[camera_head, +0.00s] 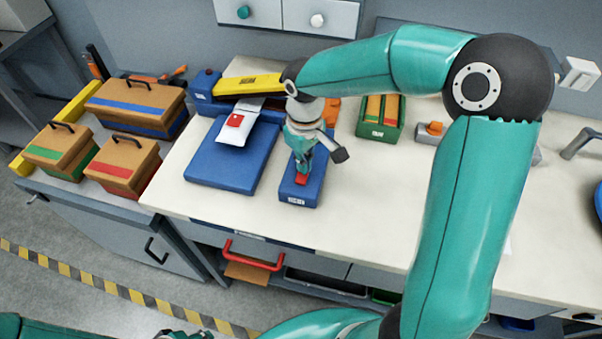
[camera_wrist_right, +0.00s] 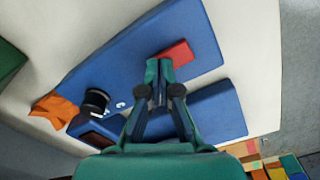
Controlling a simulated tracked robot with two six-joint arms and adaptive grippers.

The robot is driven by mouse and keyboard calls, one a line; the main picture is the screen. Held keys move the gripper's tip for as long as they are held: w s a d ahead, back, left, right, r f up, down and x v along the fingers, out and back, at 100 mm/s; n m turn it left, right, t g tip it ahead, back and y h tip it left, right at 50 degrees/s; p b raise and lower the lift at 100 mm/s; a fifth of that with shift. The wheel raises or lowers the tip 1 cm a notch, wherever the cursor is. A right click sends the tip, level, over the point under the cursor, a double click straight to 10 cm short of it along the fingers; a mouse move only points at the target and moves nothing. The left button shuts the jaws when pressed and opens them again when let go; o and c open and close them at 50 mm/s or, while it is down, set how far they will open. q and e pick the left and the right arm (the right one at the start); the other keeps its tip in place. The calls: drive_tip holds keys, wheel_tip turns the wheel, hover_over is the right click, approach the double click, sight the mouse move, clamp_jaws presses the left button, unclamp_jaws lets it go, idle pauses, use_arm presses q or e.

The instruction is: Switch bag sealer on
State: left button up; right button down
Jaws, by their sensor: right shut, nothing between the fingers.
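The bag sealer has a yellow arm (camera_head: 248,85) and a blue flat bed (camera_head: 228,160) on the white bench. A white pouch (camera_head: 240,122) with a red patch lies at the sealer. To its right is a long blue box with a red switch (camera_head: 301,180) near its front end; the switch also shows in the wrist view (camera_wrist_right: 177,54). My right gripper (camera_head: 302,172) points down over this box, shut and empty, its fingertips (camera_wrist_right: 159,78) close beside the red switch. I cannot tell whether they touch. At the bottom edge, a sliver of my left gripper (camera_head: 185,334) shows, too cropped to read.
A green bin (camera_head: 380,120) stands right of the blue box, with an orange-topped item (camera_head: 434,128) beyond. Brown cases (camera_head: 135,105) sit on the left counter. My right arm spans the bench's right part. A red drawer handle (camera_head: 254,256) is below the bench edge.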

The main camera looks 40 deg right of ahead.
drive_tip(key=shift+r+p, duration=2.75)
drive_tip(key=shift+r, duration=0.7)
